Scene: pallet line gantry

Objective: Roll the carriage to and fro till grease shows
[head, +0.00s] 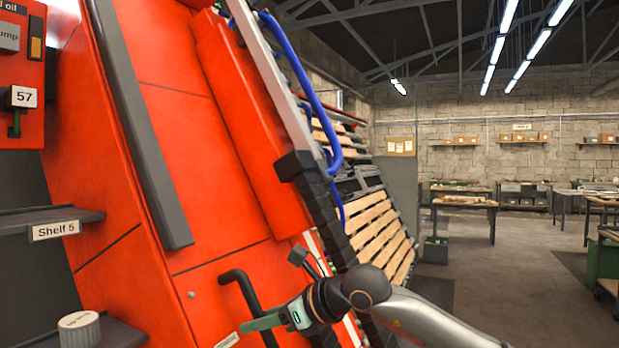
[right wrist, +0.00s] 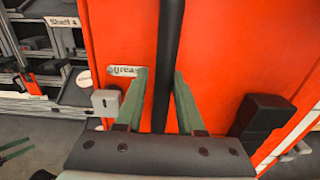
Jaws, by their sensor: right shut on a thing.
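The large orange machine body (head: 190,130) fills the left and middle of the head view. A black bar handle (head: 245,288) stands out from its lower front. My right gripper (head: 262,323) is at the handle's lower part. In the right wrist view its green fingers are on either side of the black bar (right wrist: 168,50) and closed on it. A white label reading "grea", partly covered by a finger, sits beside the bar (right wrist: 122,71). I cannot tell which part is the carriage, and I see no grease. Two thin green bars (right wrist: 15,148) may be my left gripper's fingers.
Shelf 5 (head: 68,217) and a round white-topped knob or tin (head: 80,328) stand at the left. A black block (right wrist: 262,117) juts out right of the bar in the wrist view. Wooden slats (head: 375,232) lie behind the machine. The floor at right (head: 490,290) is open.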

